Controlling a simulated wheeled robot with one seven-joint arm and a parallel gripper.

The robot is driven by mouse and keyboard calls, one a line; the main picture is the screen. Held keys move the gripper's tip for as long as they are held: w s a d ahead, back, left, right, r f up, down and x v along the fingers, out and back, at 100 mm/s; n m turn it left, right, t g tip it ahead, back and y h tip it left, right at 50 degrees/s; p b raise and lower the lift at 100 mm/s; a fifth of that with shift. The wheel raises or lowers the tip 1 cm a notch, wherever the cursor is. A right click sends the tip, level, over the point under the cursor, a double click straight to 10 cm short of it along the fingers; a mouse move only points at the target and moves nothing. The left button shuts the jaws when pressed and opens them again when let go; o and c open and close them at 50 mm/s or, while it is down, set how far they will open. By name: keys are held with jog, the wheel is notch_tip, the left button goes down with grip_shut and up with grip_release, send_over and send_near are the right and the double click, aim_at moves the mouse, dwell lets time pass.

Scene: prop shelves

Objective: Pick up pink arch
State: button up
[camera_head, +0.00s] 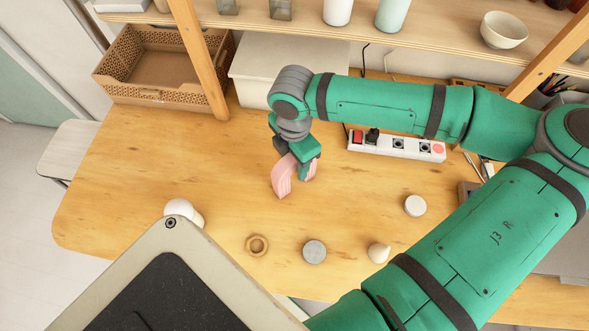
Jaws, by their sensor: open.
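The pink arch (283,177) is on the wooden table, left of centre in the head view. Part of it is hidden behind my gripper. My gripper (303,174) is down at the arch, with a green finger in front of its right part. The gripper is open. I cannot tell whether the fingers touch the arch.
A wooden ring (257,245), a grey disc (314,252), a pale cone-like piece (379,252) and a white round piece (415,206) lie nearer on the table. A white power strip (398,147) lies behind right. A white box (262,86) and a brown basket (124,93) stand behind.

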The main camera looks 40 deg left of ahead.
jog(key=shift+w+f, duration=0.1)
jog(key=shift+f, duration=0.75)
grip_shut()
